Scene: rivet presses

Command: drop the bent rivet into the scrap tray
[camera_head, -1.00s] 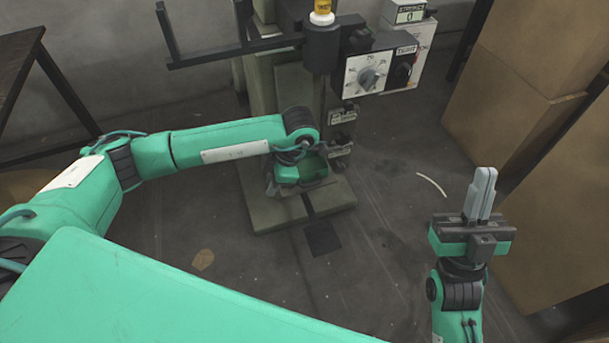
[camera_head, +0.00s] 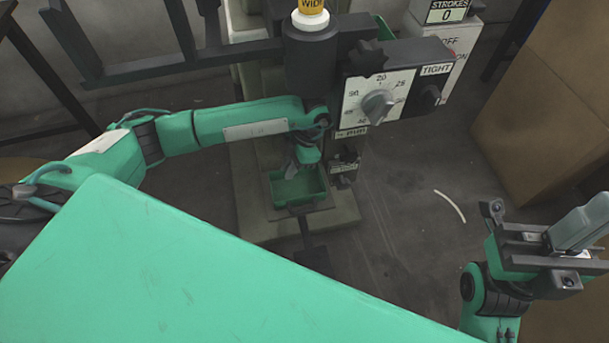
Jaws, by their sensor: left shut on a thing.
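A small green open tray (camera_head: 288,190) sits low at the foot of the press; I take it as the scrap tray. My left gripper (camera_head: 303,166) points down just above the tray's back part, and hides some of it. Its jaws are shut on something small. I take this as the bent rivet, but its shape cannot be made out. My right gripper (camera_head: 585,222) is at the right edge, away from the press. Its grey fingers are together, with nothing seen between them, and the frame cuts their ends.
The press (camera_head: 312,55) rises behind the tray. Its dial panel (camera_head: 378,95) and a stroke counter (camera_head: 447,12) stand to the right. A brown box (camera_head: 545,110) stands at the right. A pale curved strip (camera_head: 450,205) lies on the floor, which is otherwise clear there.

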